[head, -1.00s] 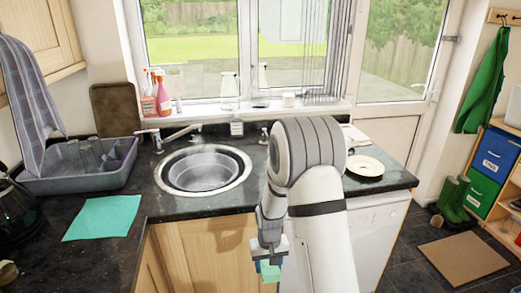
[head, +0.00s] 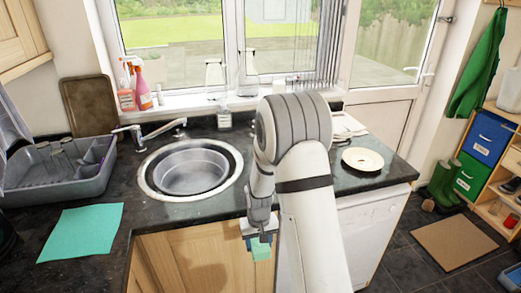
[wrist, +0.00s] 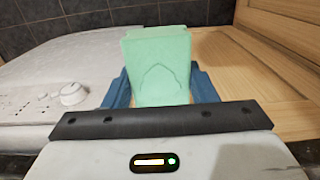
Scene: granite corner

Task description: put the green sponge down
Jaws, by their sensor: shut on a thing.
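The green sponge (head: 261,250) is a pale green block below the front edge of the worktop, in front of the wooden cupboard door. My gripper (head: 258,241) is shut on it. In the wrist view the sponge (wrist: 158,62) stands up between the two blue fingers of my gripper (wrist: 160,88). The sponge's lower end is hidden behind the dark bar of my gripper. Nothing is seen under the sponge in the head view except the cupboard front behind it.
The dark worktop (head: 215,212) holds a turquoise cloth (head: 80,232), a grey dish rack (head: 62,175), a round sink (head: 190,172) and a cream plate (head: 362,159). A white appliance (head: 372,235) stands under the right end. Bare worktop lies between cloth and sink.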

